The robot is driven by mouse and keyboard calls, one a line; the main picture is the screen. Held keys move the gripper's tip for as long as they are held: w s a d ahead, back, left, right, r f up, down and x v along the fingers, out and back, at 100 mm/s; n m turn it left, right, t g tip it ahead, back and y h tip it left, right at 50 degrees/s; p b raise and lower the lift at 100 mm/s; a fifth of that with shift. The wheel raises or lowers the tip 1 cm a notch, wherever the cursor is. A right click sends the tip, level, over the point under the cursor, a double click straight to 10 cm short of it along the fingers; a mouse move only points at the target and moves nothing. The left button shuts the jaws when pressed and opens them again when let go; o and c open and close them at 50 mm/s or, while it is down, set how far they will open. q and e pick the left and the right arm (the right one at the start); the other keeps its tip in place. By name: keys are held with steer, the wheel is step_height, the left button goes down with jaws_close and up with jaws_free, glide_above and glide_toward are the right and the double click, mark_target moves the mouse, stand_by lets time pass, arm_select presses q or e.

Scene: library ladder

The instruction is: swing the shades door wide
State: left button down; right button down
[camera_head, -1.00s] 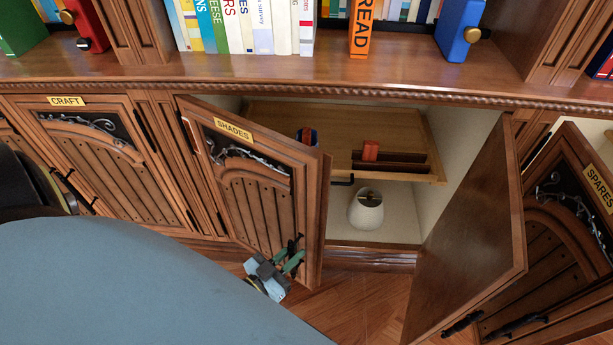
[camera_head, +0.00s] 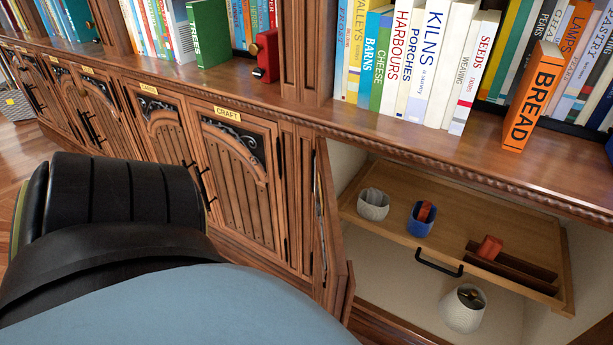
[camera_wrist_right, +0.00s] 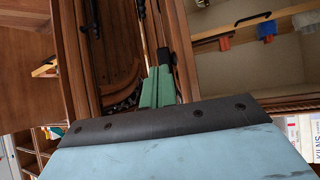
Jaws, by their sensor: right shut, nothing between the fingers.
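The shades door (camera_head: 332,235) stands open and looks nearly edge-on in the head view, at the left side of the open cabinet; its label is not readable from here. In the right wrist view a carved door panel with dark scrollwork (camera_wrist_right: 118,45), likely the same door, stands left of the cabinet opening. My right gripper (camera_wrist_right: 160,72) has its green fingers together, empty, close in front of that panel near its edge; I cannot tell whether they touch it. The right gripper is hidden in the head view. My left gripper is out of view.
A white lampshade (camera_head: 463,309) stands below. The craft door (camera_head: 236,165) is closed. Books line the shelf above.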

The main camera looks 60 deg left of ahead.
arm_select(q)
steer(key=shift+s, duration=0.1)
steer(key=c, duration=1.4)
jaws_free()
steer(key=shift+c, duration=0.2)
arm_select(e)
steer(key=shift+r, duration=0.1)
